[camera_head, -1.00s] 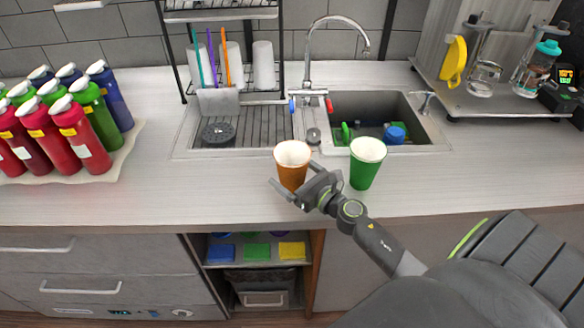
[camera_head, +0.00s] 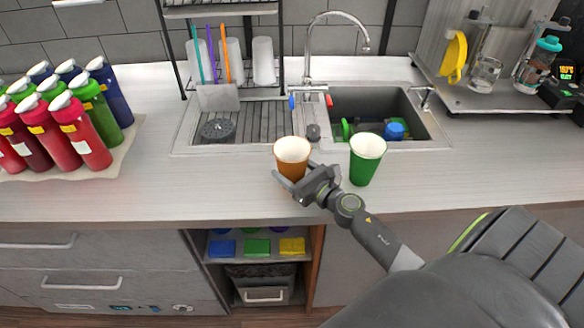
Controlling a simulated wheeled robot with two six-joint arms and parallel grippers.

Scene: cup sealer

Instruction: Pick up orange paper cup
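The orange paper cup (camera_head: 292,155) stands upright on the counter in front of the sink. My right gripper (camera_head: 294,171) reaches in from the lower right with its fingers spread around the lower part of the cup. One finger passes on the near left side of the cup, the other on its right side, partly hidden. The fingers look open; whether either touches the cup is hard to see. My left gripper is not in view.
A green paper cup (camera_head: 365,161) stands close to the right of my gripper. Behind are the sink (camera_head: 425,140) and a drying rack (camera_head: 262,125). A tray of coloured bottles (camera_head: 122,158) is on the left. The counter between tray and orange cup is clear.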

